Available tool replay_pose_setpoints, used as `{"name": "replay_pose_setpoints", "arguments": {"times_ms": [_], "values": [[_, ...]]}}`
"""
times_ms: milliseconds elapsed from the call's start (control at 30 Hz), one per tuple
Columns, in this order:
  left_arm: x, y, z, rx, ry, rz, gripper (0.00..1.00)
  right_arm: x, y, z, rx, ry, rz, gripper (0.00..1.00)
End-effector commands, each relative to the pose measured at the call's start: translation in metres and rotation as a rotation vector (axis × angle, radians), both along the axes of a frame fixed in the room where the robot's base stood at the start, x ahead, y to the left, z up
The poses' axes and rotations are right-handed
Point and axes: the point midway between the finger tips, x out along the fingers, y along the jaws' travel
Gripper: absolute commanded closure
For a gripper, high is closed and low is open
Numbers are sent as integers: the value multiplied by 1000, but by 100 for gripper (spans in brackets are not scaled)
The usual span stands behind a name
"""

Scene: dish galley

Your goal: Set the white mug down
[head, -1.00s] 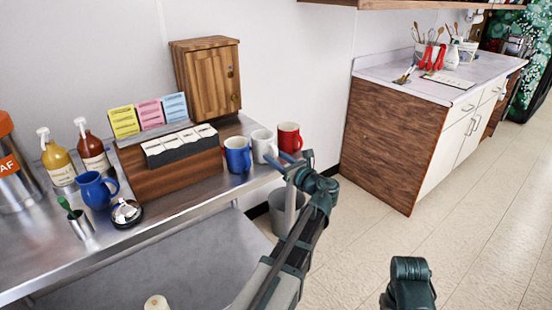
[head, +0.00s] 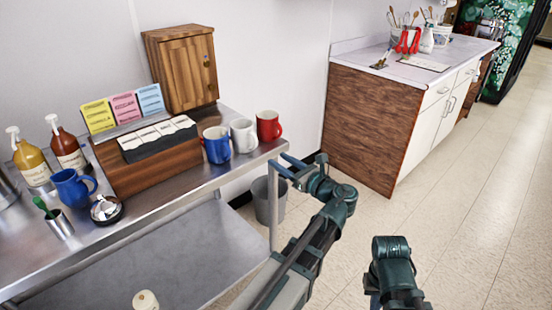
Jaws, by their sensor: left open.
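The white mug (head: 243,136) stands upright on the metal counter (head: 205,188) near its right end, between a blue mug (head: 216,146) and a red mug (head: 268,126). My left gripper (head: 287,167) is open and empty. It is apart from the white mug, below and to the right of it in the picture, by the counter's right corner. Part of my right arm shows at the lower right, but its gripper is not in view.
A wooden box with cards (head: 150,167), a wooden cabinet (head: 185,70), a blue pitcher (head: 70,187) and syrup bottles (head: 67,150) stand on the counter. A grey bin (head: 268,203) is on the floor. Floor at right is clear.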

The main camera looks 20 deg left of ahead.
Motion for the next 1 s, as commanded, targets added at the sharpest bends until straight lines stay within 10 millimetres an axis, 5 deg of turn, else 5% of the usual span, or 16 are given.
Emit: {"name": "replay_pose_setpoints", "arguments": {"times_ms": [300, 467, 700, 833, 1000], "values": [[-3, -2, -5, -30, -16, 1, 53, 0, 0, 0, 0, 0, 0, 100], [-24, -16, -51, -319, -180, 43, 53, 0, 0, 0, 0, 0, 0, 100], [-93, -97, -161, -1024, -547, 407, 53, 0, 0, 0, 0, 0, 0, 100], [-134, -153, -196, -1274, -665, 705, 53, 0, 0, 0, 0, 0, 0, 100], [-174, -207, -215, -1420, -730, 1035, 53, 0, 0, 0, 0, 0, 0, 100]]}}
